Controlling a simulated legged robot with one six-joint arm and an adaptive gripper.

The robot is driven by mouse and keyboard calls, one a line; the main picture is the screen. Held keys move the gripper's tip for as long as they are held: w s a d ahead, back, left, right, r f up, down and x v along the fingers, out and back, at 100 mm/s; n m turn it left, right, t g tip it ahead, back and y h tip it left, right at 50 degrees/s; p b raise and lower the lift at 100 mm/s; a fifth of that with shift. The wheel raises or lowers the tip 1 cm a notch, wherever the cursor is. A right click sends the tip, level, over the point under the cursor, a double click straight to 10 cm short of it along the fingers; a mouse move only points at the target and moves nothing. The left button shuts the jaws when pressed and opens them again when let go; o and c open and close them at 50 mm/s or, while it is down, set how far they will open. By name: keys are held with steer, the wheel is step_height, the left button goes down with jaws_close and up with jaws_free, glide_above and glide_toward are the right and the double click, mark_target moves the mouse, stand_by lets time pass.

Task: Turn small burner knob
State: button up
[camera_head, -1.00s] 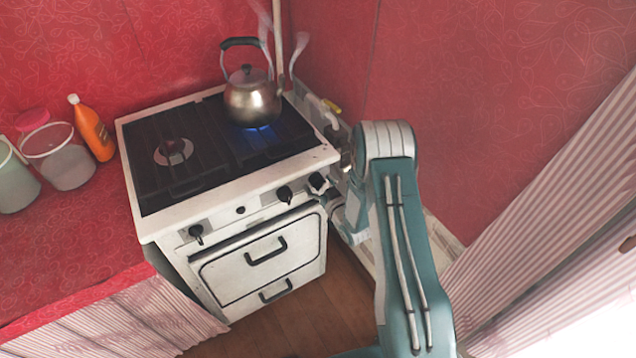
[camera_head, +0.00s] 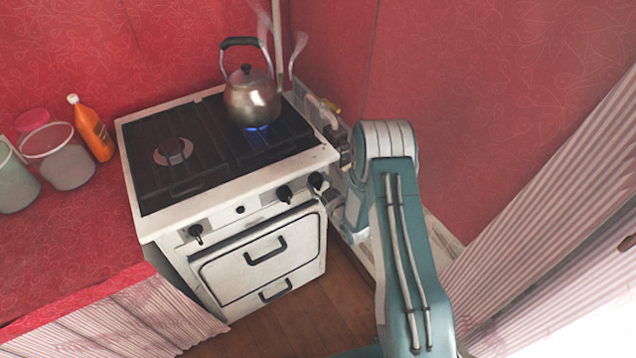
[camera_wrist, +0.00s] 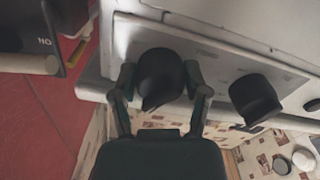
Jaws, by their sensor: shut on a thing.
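The stove (camera_head: 240,210) has several black knobs on its white front panel. In the wrist view, my gripper (camera_wrist: 160,76) has one finger on each side of a rounded black knob (camera_wrist: 160,80), shut on it. I take this to be the rightmost knob in the head view (camera_head: 316,181). A second black knob (camera_wrist: 254,98) sits to its right in the wrist view, apart from my fingers. A blue flame (camera_head: 258,128) burns under the kettle (camera_head: 252,100) on the back right burner. In the head view my gripper's fingers cannot be made out.
The front left burner (camera_head: 173,151) is bare. Clear jars (camera_head: 58,156) and an orange bottle (camera_head: 93,130) stand on the red counter (camera_head: 60,240) at left. A red wall (camera_head: 470,110) is close on the right. An oven handle (camera_head: 265,252) projects below the knobs.

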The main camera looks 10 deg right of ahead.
steer(key=n, duration=0.5)
steer(key=shift+w+r, duration=0.1)
stand_by(0.4)
steer(key=o, duration=1.2)
steer(key=shift+a, duration=0.1)
steer(key=shift+c, duration=0.2)
steer(key=v, duration=1.2)
